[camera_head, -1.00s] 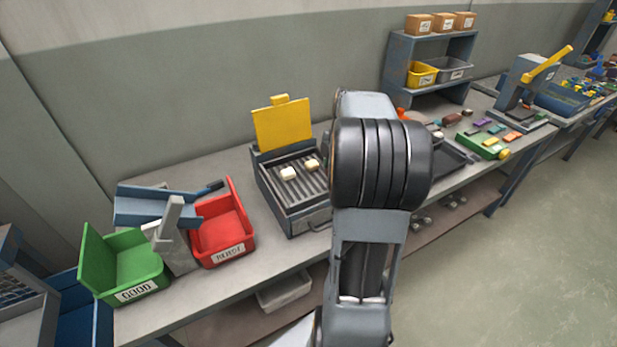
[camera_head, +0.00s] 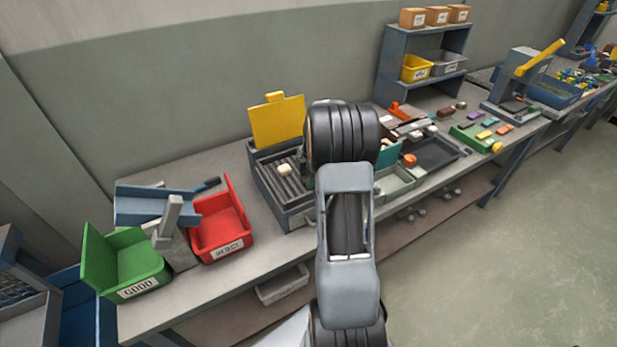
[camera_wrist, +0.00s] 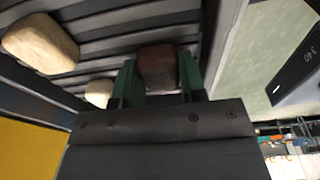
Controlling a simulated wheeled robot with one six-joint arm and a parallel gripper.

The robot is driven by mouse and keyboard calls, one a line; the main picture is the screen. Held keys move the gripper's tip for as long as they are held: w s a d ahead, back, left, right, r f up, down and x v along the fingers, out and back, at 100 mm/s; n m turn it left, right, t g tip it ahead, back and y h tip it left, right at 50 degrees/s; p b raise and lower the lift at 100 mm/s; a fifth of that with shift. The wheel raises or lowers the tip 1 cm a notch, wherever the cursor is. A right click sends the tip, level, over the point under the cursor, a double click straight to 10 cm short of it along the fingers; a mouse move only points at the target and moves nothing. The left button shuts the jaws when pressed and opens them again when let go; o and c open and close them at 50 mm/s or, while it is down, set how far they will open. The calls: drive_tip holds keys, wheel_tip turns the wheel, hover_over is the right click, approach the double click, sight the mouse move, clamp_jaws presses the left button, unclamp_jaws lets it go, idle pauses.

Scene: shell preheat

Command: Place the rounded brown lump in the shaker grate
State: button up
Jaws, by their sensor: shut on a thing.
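The rounded brown lump (camera_wrist: 158,67) is between the green-sided fingers of my gripper (camera_wrist: 160,82) in the wrist view, and the gripper is shut on it. The shaker grate (camera_head: 279,178) is a dark box with slats and a raised yellow plate. In the wrist view the lump appears over or close to the slats (camera_wrist: 110,47) near the grate's side wall; I cannot tell whether it touches them. A cream lump (camera_head: 285,170) lies on the slats. Two cream lumps show in the wrist view, a larger one (camera_wrist: 40,44) and a smaller one (camera_wrist: 99,93). My arm hides the gripper in the head view.
A red bin (camera_head: 221,225) and a green bin (camera_head: 126,264) stand left of the grate. A pale green tray (camera_head: 394,182) and a dark tray (camera_head: 436,153) lie to its right. A shelf (camera_head: 425,50) stands behind. Bench space before the red bin is clear.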

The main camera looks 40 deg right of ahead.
drive_tip(key=shift+f, duration=0.15)
drive_tip(key=shift+f, duration=0.15)
drive_tip(key=o, duration=0.9)
wheel_tip(320, 180, up, 12)
drive_tip(key=d, duration=0.2)
drive_tip(key=s+a+r+m+t+h, duration=0.1)
drive_tip(key=s+a+r+m, duration=0.15)
drive_tip(key=a, duration=0.45)
drive_tip(key=s+a+r+m, duration=0.2)
drive_tip(key=a+m, duration=0.2)
drive_tip(key=a, duration=0.3)
drive_tip(key=shift+s+a+f+m+t+h+b, duration=0.15)
drive_tip(key=shift+s+a+f+m+t, duration=0.35)
drive_tip(key=shift+s+a+m, duration=1.3)
drive_tip(key=shift+s+a+f+m+t+h+b, duration=0.15)
drive_tip(key=shift+s+a+f+m+t, duration=0.4)
drive_tip(key=shift+s+a+m, duration=1.2)
drive_tip(key=shift+s+a+f+m+t+h+b, duration=0.15)
drive_tip(key=shift+s+a+f+m+t, duration=0.35)
drive_tip(key=shift+s+a+m, duration=1.25)
drive_tip(key=shift+s+a+n, duration=0.25)
drive_tip(key=shift+s+n, duration=0.1)
drive_tip(key=shift+s, duration=0.05)
